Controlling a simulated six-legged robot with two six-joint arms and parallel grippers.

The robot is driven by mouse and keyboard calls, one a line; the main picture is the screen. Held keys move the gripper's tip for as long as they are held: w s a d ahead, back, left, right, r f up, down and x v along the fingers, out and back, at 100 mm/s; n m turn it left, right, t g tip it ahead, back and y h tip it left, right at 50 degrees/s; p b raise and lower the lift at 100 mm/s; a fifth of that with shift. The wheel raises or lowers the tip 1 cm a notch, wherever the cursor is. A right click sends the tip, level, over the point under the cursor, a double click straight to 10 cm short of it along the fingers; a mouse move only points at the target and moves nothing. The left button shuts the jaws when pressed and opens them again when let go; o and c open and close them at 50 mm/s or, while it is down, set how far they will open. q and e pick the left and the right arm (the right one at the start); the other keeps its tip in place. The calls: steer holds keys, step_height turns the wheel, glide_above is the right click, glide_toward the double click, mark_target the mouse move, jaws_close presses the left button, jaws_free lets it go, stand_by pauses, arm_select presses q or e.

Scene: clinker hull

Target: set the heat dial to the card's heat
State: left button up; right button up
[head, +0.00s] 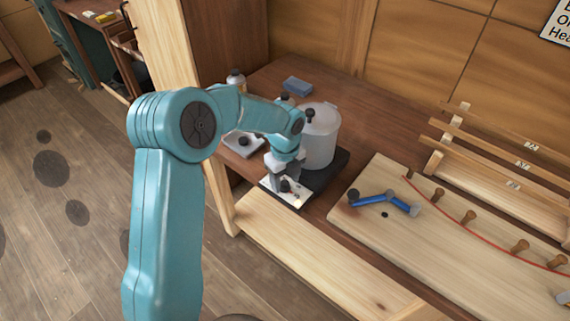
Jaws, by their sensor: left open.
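The heat dial (285,186) is a small dark knob on a pale plate at the front of a black base (325,170). A whitish pot (320,140) stands on that base. My left gripper (283,181) is open and points down right at the dial, partly covering it. I cannot tell whether its fingers touch the knob. The dial's marks and setting are too small to read. A card (560,22) on the back wall is cut off by the top right edge; only parts of its words show, including "Hea". My right gripper is not in view.
A light board (440,235) with a blue hinged tool (385,202), several wooden pegs and a red line lies to the right. A stepped wooden rack (490,165) stands behind it. A blue block (297,86) lies behind the pot. A wooden post stands left of the bench.

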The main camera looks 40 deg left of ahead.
mark_target(285, 183)
arm_select(q)
step_height(285, 183, up, 16)
stand_by(0.3)
steer(key=shift+s+f, duration=0.1)
stand_by(0.4)
